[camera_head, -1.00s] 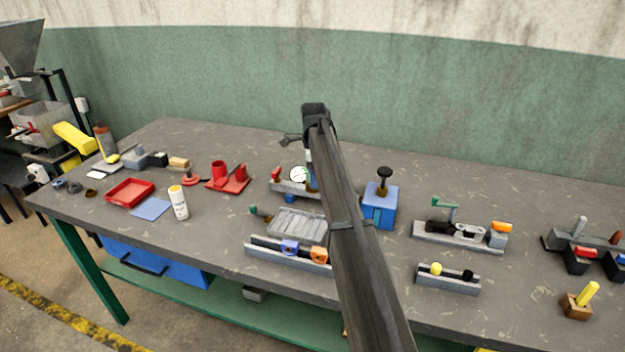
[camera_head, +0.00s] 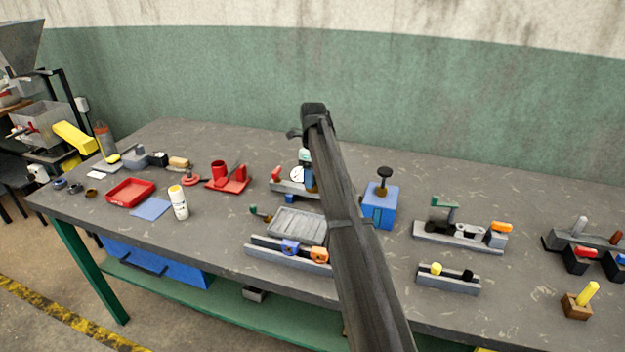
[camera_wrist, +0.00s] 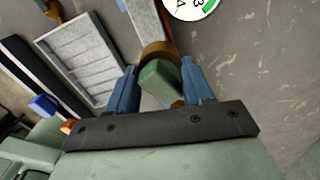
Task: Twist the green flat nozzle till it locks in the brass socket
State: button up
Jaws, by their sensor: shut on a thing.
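The green flat nozzle (camera_wrist: 157,82) sits between the two blue fingers of my gripper (camera_wrist: 160,66) in the wrist view. The gripper is shut on it. The brass socket (camera_wrist: 158,48) shows as a ring just beyond the nozzle, lined up with it. The nozzle's far end is hidden, so I cannot tell how deep it sits or whether it is locked. In the head view my arm covers most of the gripper, and I cannot make out the nozzle there.
A white dial gauge (camera_head: 297,174) stands close to the gripper; its face also shows in the wrist view (camera_wrist: 190,4). A grey ribbed tray (camera_head: 297,222) lies in front. A blue box with a black knob (camera_head: 380,205) stands right of my arm.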

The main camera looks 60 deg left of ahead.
jog(key=m, duration=0.5)
jog(key=shift+a, duration=0.1)
jog(key=o, duration=1.3)
jog(key=shift+o, duration=0.2)
jog(key=shift+r, duration=0.15)
jog(key=shift+r, duration=3.35)
jog(key=shift+w, duration=0.1)
